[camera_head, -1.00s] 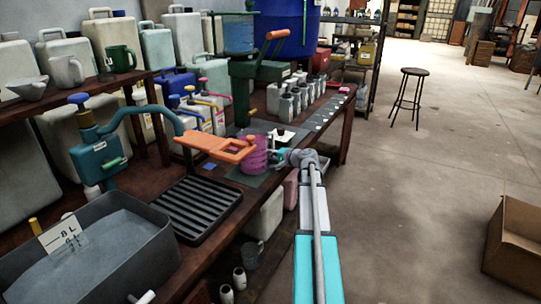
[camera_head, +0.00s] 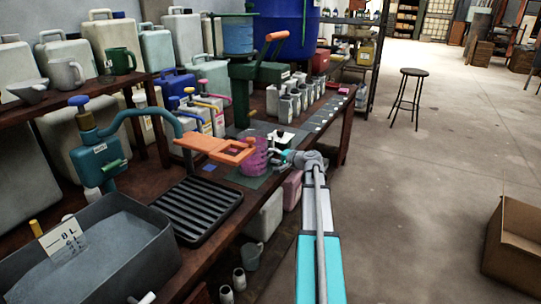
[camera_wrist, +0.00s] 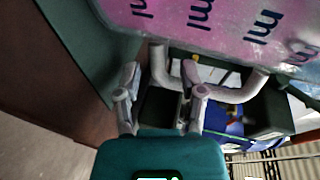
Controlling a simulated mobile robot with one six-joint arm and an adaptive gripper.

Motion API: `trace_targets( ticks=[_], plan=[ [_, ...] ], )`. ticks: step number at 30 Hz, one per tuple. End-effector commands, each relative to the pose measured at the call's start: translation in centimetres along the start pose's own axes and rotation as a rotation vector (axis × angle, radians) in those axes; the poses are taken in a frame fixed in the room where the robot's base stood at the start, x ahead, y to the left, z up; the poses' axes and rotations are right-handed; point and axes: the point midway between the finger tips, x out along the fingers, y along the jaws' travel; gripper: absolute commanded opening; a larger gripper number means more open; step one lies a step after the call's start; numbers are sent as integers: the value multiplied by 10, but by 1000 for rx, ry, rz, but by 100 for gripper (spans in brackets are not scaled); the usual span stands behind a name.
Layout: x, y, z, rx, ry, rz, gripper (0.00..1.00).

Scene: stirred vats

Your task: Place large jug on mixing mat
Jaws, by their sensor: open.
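The large jug (camera_head: 254,157) is pink and see-through and stands on the bench, by the orange arm's end. In the wrist view its pink wall with "ml" marks (camera_wrist: 215,25) fills the top, with its pale handle (camera_wrist: 262,82) below. A flat dark green mat (camera_head: 256,180) lies at the jug's foot; it also shows in the wrist view (camera_wrist: 95,45). The jug hides part of it, so I cannot tell its full extent. My gripper (camera_head: 280,156) is open, right of the jug. In the wrist view its fingers (camera_wrist: 159,85) point at the handle's left side, one finger overlapping the loop.
An orange arm (camera_head: 215,148) on a teal pump reaches close beside the jug. A black drain rack (camera_head: 197,210) and grey basin (camera_head: 95,255) lie to the left. Several grey bottles (camera_head: 290,102) stand behind. The floor (camera_head: 420,190) to the right is mostly clear.

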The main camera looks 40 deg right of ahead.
Motion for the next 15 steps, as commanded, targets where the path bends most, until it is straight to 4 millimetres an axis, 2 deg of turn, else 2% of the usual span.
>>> trace_targets(
  ticks=[9, 15],
  plan=[
    [-54, -2, 2, 0, 1, 0, 52],
    [-82, -2, 1, 0, 1, 0, 52]
  ],
)
